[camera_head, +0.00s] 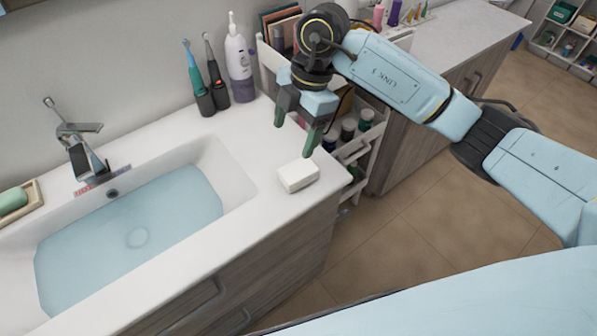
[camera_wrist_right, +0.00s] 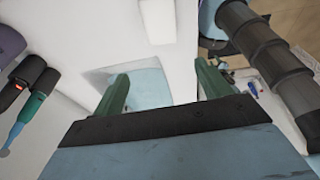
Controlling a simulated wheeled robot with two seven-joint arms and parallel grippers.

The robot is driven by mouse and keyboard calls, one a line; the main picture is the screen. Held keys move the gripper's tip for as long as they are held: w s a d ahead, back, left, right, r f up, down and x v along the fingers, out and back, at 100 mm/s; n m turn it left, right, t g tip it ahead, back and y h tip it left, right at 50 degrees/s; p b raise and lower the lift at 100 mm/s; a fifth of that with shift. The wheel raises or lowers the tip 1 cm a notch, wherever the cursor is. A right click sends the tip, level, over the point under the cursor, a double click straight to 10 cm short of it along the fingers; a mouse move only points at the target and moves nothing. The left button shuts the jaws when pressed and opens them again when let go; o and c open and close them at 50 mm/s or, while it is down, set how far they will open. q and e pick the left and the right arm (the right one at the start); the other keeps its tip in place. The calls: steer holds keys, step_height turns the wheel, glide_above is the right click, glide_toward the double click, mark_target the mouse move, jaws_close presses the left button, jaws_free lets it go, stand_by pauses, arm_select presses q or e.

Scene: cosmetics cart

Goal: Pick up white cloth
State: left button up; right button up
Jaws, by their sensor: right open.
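The white cloth (camera_head: 298,175) looks like a small folded white block and lies on the white counter near its right front corner. It also shows at the top of the right wrist view (camera_wrist_right: 158,20). My right gripper (camera_head: 295,130) is open and empty. It hangs above the counter, behind the cloth in the head view and apart from it. Its two green fingers also show spread wide in the right wrist view (camera_wrist_right: 163,88). My left gripper is in neither view.
The sink basin (camera_head: 135,240) lies left of the cloth. Two electric toothbrushes (camera_head: 197,80) and a white-purple bottle (camera_head: 238,57) stand at the wall. A cart with bottles (camera_head: 366,118) stands just right of the counter. A soap dish (camera_head: 36,195) is far left.

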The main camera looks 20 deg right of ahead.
mark_target(299, 169)
steer(key=shift+m+h, duration=0.4)
steer(key=shift+h, duration=0.2)
steer(key=f, duration=1.3)
steer(key=shift+d, duration=0.4)
steer(key=shift+f, duration=0.1)
steer(key=c, duration=1.1)
steer(key=shift+o, duration=0.2)
step_height(299, 169, up, 10)
steer(key=shift+r, duration=0.2)
